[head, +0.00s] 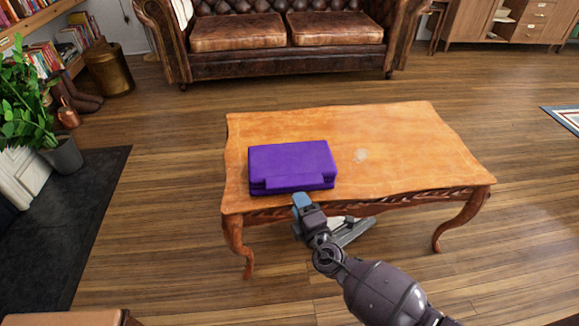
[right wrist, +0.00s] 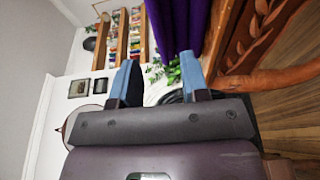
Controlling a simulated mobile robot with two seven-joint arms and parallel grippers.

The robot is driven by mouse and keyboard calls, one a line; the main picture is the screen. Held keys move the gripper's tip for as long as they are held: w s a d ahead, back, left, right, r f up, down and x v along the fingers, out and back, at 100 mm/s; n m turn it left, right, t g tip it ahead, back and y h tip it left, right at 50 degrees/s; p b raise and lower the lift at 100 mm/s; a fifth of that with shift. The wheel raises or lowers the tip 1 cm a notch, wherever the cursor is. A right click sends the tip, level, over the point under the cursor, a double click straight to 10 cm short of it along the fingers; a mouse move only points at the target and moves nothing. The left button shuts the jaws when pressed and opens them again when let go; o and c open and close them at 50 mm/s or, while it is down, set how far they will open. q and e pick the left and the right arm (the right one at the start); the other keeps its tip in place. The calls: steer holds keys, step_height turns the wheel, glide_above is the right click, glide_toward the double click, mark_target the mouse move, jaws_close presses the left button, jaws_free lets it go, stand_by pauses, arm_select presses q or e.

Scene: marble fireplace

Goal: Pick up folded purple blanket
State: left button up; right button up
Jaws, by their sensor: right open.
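The folded purple blanket (head: 290,163) lies flat on the left front part of the wooden coffee table (head: 400,140), near its front edge. The purple blanket (right wrist: 183,22) shows beyond the fingertips, nearer the right-hand finger. My left gripper is not in view.
The carved table edge (right wrist: 255,40) is close to the right-hand finger in the right wrist view. A brown leather sofa (head: 290,45) stands behind the table. A potted plant (head: 62,152) is at the left.

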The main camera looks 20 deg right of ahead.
mark_target(291, 187)
steer(key=shift+w, duration=3.3)
steer(key=shift+r, duration=0.1)
jaws_close()
